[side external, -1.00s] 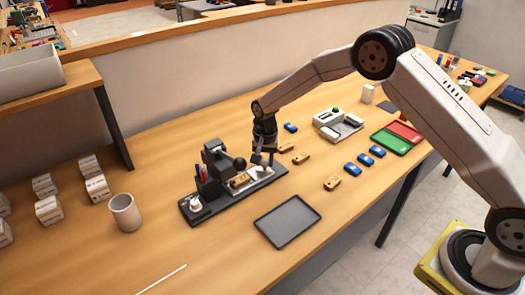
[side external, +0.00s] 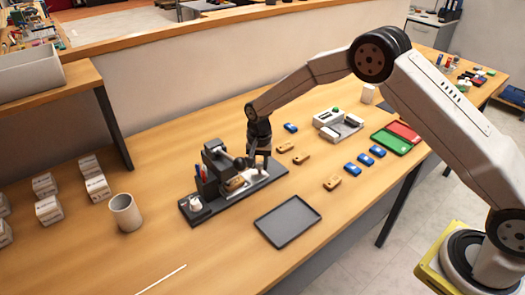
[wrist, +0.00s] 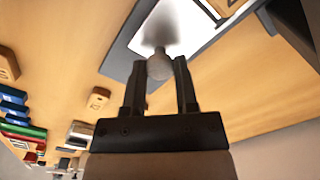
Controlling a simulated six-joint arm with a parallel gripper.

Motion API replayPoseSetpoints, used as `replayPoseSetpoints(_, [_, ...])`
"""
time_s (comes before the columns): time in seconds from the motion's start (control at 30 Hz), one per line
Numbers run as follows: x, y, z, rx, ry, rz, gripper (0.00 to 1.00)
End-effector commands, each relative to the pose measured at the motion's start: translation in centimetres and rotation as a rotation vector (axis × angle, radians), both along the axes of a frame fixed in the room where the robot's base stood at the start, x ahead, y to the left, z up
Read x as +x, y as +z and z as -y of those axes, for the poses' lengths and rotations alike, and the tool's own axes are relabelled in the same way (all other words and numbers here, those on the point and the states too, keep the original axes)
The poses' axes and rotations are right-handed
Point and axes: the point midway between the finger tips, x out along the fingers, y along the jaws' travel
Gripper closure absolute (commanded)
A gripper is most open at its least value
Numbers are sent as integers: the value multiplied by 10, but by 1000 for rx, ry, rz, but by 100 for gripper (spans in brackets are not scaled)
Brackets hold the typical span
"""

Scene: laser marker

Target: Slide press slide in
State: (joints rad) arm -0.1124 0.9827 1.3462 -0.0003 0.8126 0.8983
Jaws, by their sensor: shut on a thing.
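The dark press (side external: 213,160) stands on a black base plate (side external: 272,180) in the side view. Its light slide shows in the wrist view as a white plate (wrist: 125,52) with a round grey knob (wrist: 158,67). My gripper (side external: 259,167) is low over the right part of the base; in the wrist view its fingers (wrist: 159,88) are shut on the knob from both sides. A brown block (side external: 234,184) sits at the press, beneath or close to its head. The fingers hide much of the slide in the side view.
An empty dark tray (side external: 288,222) lies in front of the press. Brown blocks (side external: 332,183) and blue blocks (side external: 352,169) lie to the right, near a grey device (side external: 335,122) and green (side external: 391,140) and red trays (side external: 405,129). A cup (side external: 125,212) stands left.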

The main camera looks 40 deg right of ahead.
Motion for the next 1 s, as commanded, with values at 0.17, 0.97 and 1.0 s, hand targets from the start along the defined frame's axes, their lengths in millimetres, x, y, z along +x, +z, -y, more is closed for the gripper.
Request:
replayPoseSetpoints(0.17, [0,1,-8,1,0,0,100])
replayPoseSetpoints(0.97, [0,9,-7,1,0,1,27])
replayPoseSetpoints(1.0, [1,13,-7,1,0,2,27])
